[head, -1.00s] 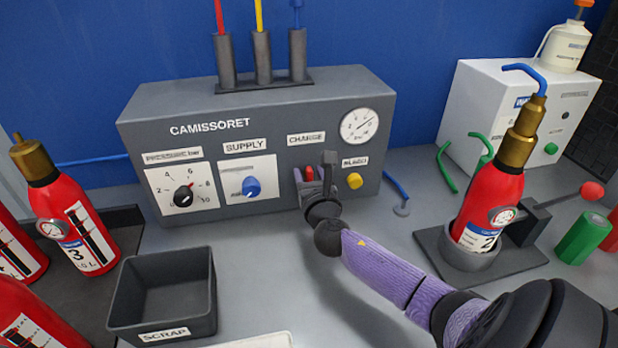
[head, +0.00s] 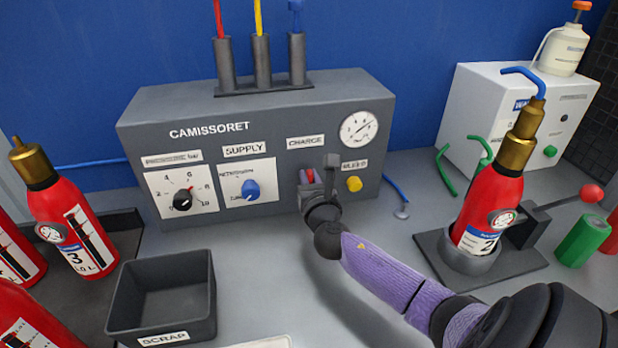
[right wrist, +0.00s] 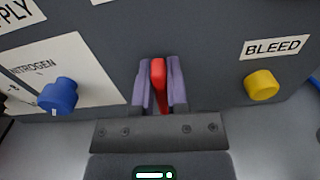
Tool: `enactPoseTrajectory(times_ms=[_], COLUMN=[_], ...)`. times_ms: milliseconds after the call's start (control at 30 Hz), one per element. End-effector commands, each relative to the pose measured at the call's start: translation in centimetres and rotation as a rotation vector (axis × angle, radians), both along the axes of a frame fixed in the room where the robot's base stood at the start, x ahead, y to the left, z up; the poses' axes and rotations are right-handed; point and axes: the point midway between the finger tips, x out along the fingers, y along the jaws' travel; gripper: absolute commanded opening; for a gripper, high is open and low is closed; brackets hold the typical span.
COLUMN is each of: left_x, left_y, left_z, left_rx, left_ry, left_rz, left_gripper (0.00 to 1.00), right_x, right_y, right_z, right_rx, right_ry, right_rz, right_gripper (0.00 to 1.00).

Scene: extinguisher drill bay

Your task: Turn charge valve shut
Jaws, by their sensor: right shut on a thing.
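The charge valve's red handle (head: 310,175) is on the front of the grey CAMISSORET panel (head: 255,132), below the CHARGE label (head: 305,142). My right gripper (head: 311,182) reaches it from the front and partly hides it. In the right wrist view the purple fingers (right wrist: 160,84) are shut on the red handle (right wrist: 158,75), one on each side. The handle lies in line with the fingers there. The panel's round gauge (head: 367,128) has its needle pointing to the upper right. My left gripper is not in view.
The yellow bleed knob (head: 354,184) is close to the right of my gripper; the blue supply knob (head: 250,189) is to its left. A scrap bin (head: 160,335) stands front left. Extinguisher 2 (head: 490,205) stands in a holder at the right.

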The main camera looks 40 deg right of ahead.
Motion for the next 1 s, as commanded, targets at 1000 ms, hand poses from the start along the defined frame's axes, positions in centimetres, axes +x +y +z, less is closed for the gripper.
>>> enactPoseTrajectory(times_ms=[1000], left_x=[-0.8], left_y=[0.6], left_z=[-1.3], left_rx=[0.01], left_ry=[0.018], left_rz=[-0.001], left_gripper=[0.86], right_x=[-0.6], right_y=[-1.1], right_z=[-0.7], right_rx=[0.793], right_ry=[-0.439], right_rz=[-0.002], right_gripper=[0.0])
